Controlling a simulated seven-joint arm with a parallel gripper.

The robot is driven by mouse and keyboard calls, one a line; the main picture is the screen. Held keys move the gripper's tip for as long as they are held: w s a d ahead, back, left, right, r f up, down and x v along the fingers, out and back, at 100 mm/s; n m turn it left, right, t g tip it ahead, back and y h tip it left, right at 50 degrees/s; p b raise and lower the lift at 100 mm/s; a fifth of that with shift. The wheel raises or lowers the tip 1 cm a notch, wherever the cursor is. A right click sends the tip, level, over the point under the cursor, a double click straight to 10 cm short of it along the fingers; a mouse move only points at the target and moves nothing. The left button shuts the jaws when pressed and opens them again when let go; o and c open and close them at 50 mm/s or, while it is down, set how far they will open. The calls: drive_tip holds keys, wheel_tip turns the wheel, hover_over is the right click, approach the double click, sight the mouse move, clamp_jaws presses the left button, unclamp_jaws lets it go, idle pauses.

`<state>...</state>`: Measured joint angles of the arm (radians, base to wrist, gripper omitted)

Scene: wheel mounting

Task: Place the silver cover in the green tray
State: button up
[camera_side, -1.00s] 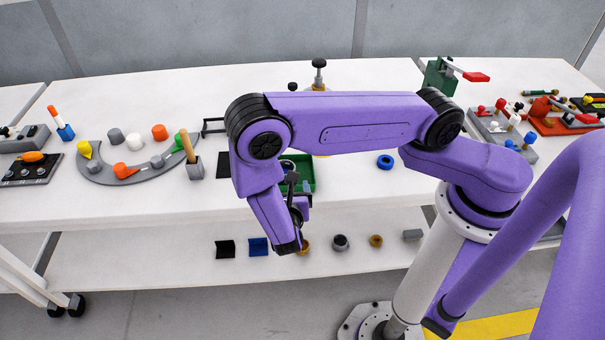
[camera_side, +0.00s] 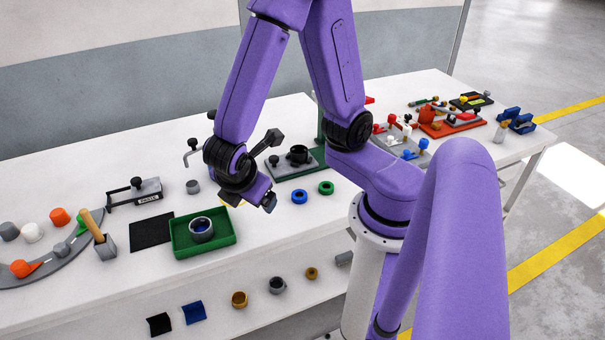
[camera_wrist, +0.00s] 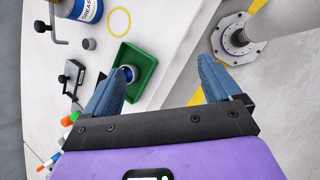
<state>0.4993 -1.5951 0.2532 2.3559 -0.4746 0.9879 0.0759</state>
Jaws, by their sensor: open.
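The green tray (camera_side: 182,243) lies on the white table and also shows in the wrist view (camera_wrist: 143,88). A round silver piece with a blue inside (camera_side: 201,231) sits in the tray; it looks like the silver cover, but I cannot tell for certain. It shows in the wrist view (camera_wrist: 130,73) partly beside my left finger. My gripper (camera_wrist: 163,70) is open, with its blue fingers wide apart and nothing between them. In the side view, my gripper (camera_side: 264,199) hangs above the table, right of the tray and apart from it.
A black mat (camera_side: 151,232) lies left of the tray. Blue (camera_side: 299,197) and green (camera_side: 326,188) rings lie to its right. A grey cylinder (camera_side: 192,187) stands behind. The lower shelf holds several small parts, including a dark-holed grey ring (camera_side: 277,286).

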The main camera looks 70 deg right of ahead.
drive_tip(key=s+r+m+g+y, duration=0.1)
drive_tip(key=s+r+y, duration=0.2)
drive_tip(key=s, duration=0.2)
drive_tip(key=s+d+r+m+y, duration=0.1)
drive_tip(key=s+r+m+y, duration=0.1)
drive_tip(key=s, duration=0.3)
drive_tip(key=shift+s+d+r+g+y, duration=0.2)
drive_tip(key=shift+s+r+g+y, duration=0.2)
drive_tip(key=shift+r+y, duration=0.3)
drive_tip(key=shift+w, duration=0.1)
